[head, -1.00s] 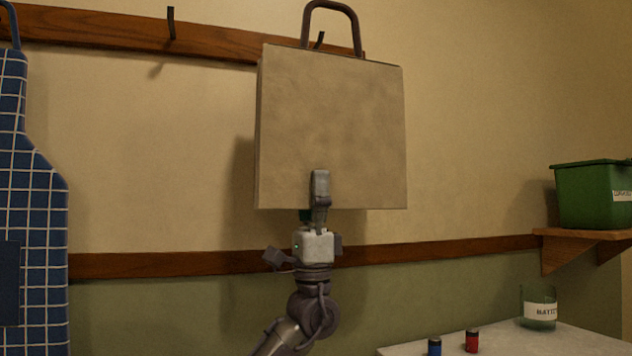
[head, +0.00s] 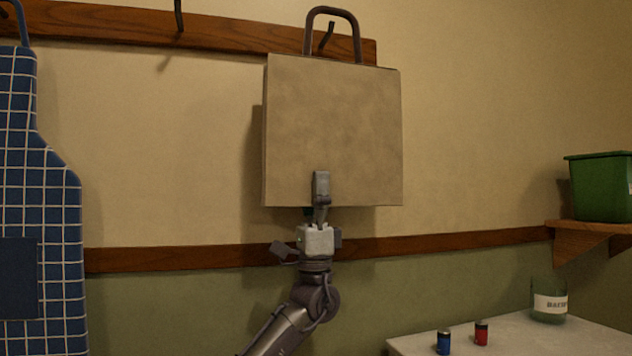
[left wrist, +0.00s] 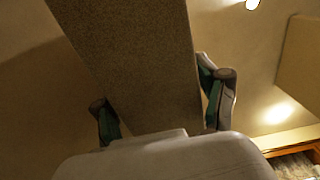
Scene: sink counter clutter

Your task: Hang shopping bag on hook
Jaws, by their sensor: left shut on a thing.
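A tan shopping bag (head: 335,125) is upright in front of the wall in the head view. Its dark arched handle (head: 331,12) rises above the top edge. A dark hook (head: 327,38) on the wooden rail shows through the handle's opening; I cannot tell whether the handle is around it or in front of it. My left gripper (head: 320,190) is shut on the bag's bottom edge from below. In the left wrist view the bag's underside (left wrist: 145,60) lies between the two fingers. My right gripper is not in view.
A second hook (head: 179,18) sits further left on the wooden rail (head: 225,33). A blue checked apron (head: 42,190) hangs at the far left. A green bin (head: 602,188) stands on a shelf at the right. Batteries (head: 444,342) and a glass jar (head: 549,300) stand on the counter (head: 510,340).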

